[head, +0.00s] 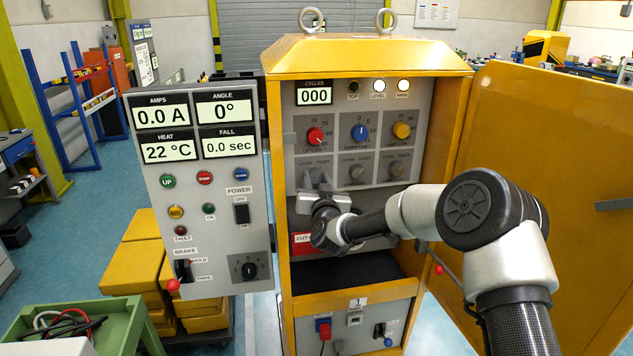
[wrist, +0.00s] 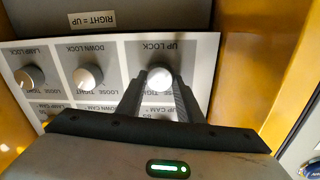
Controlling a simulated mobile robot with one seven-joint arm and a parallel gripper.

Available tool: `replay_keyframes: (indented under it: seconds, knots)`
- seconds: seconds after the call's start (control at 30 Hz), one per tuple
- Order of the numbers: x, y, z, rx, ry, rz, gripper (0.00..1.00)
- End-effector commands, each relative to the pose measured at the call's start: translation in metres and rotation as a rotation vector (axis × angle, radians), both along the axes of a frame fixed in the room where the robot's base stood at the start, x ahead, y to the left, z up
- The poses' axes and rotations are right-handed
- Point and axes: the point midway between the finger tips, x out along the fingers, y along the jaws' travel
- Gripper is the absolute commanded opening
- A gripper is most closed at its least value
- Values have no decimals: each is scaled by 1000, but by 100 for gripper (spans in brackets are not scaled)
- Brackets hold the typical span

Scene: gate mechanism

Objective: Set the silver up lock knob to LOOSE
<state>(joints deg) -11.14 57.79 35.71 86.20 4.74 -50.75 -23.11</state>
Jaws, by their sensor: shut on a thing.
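The silver up lock knob (wrist: 160,77) sits on a pale panel marked UP LOCK, with LOOSE and TIGHT printed by it. The wrist view shows these labels upside down. My gripper (wrist: 159,87) has its two dark fingers on either side of this knob, shut on it. In the head view my gripper (head: 320,186) is at the left knob of the lower row and mostly covers it. Which mark the knob points to cannot be made out.
The silver down lock knob (wrist: 88,77) and lamp lock knob (wrist: 30,77) sit beside it in the same row. Above are red (head: 315,135), blue (head: 360,132) and yellow (head: 401,130) knobs. The yellow cabinet door (head: 550,150) stands open at the right, near my arm.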

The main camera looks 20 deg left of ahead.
Motion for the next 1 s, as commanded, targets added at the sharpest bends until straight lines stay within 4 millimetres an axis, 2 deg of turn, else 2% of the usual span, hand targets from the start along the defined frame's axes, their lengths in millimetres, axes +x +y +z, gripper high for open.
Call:
replay_keyframes:
  seconds: [0.27, 1.0]
  knots:
    - [-1, 1, -5, -132, -84, 2, 11]
    - [-2, 2, -8, -726, -445, 1, 11]
